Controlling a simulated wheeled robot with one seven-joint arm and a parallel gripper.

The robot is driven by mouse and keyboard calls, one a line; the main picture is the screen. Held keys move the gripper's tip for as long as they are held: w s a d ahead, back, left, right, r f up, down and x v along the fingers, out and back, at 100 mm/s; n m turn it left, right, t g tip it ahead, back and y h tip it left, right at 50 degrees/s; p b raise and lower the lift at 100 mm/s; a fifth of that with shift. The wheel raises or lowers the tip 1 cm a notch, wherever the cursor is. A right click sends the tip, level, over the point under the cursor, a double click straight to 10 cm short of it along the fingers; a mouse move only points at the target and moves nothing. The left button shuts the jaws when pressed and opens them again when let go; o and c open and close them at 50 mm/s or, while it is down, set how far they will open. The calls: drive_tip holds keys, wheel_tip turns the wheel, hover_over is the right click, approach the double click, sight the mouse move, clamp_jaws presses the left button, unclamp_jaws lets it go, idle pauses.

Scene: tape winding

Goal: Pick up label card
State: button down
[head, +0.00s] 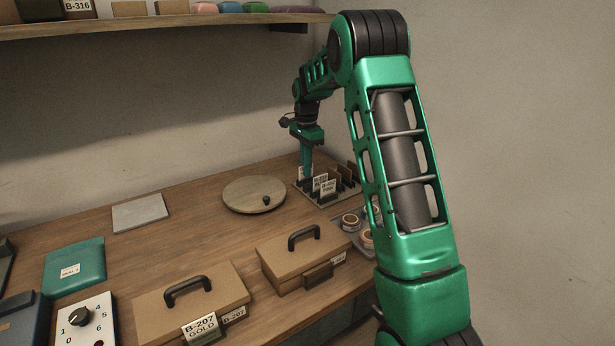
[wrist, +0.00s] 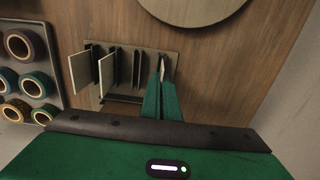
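Several label cards stand upright in a slotted rack (head: 318,193) at the back right of the bench. One card in front reads "B-402 PINK" (head: 327,187). The rack also shows in the wrist view (wrist: 125,98). My gripper (head: 306,172) points down at the rack's back left end. In the wrist view my gripper's fingers (wrist: 161,78) are close together on a pale label card (wrist: 163,68) at the rack's right end there. This card appears still within the rack; its lower part and print are hidden.
A round wooden turntable (head: 246,198) lies close to the rack. A tray with tape rolls (head: 350,220) is on the rack's other side. Two handled boxes (head: 190,303) (head: 303,262) stand in front. A shelf (head: 170,24) hangs above the bench's back.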

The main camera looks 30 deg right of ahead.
drive_tip(key=shift+r, duration=0.1)
idle(0.3)
drive_tip(key=r, duration=0.2)
drive_tip(key=a+r, duration=0.1)
drive_tip(key=r, duration=0.1)
drive_tip(key=shift+r, duration=0.3)
drive_tip(key=s+a+r, duration=0.1)
drive_tip(key=a+r, duration=0.5)
drive_tip(key=a, duration=0.4)
drive_tip(key=shift+s+a+r, duration=0.15)
drive_tip(key=shift+s+a, duration=0.15)
drive_tip(key=shift+s, duration=0.1)
